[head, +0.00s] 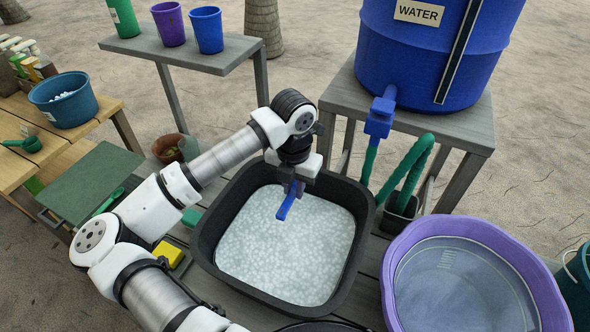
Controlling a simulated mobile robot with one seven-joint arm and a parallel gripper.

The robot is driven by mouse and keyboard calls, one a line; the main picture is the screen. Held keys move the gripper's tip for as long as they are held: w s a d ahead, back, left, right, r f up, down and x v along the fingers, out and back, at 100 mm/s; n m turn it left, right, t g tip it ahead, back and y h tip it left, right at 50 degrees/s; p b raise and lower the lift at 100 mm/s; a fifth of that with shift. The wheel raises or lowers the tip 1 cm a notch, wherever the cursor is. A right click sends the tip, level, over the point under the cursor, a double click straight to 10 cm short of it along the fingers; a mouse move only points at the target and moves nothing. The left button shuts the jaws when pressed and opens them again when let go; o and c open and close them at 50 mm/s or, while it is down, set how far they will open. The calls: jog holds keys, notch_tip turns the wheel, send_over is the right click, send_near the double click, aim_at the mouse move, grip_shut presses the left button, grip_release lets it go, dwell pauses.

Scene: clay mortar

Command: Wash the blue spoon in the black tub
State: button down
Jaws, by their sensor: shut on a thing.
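The black tub (348,284) stands on the grey table at the middle of the head view, filled with pale, foamy-looking water (285,250). My gripper (292,183) is above the back part of the tub, pointing down. It is shut on the blue spoon (287,206), which slants down and to the left from the jaws. The spoon's lower end is over or at the water surface; I cannot tell whether it dips in. The fingertips are small and partly hidden by the wrist.
A purple basin (405,240) with clear water stands right of the tub. Behind are a blue water barrel (430,50) with a tap and a green hose (410,165). A yellow sponge-like block (168,253) lies left of the tub, beside my arm.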

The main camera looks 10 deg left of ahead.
jog(key=shift+d+f, duration=0.15)
jog(key=shift+f, duration=0.25)
notch_tip(320, 180, down, 14)
jog(key=b, duration=0.3)
jog(key=shift+b, duration=0.4)
jog(key=shift+f+b, duration=0.4)
jog(key=shift+f, duration=0.6)
jog(key=shift+f+b, duration=0.6)
jog(key=shift+b, duration=0.3)
jog(key=shift+r+b, duration=0.15)
jog(key=shift+b, duration=0.15)
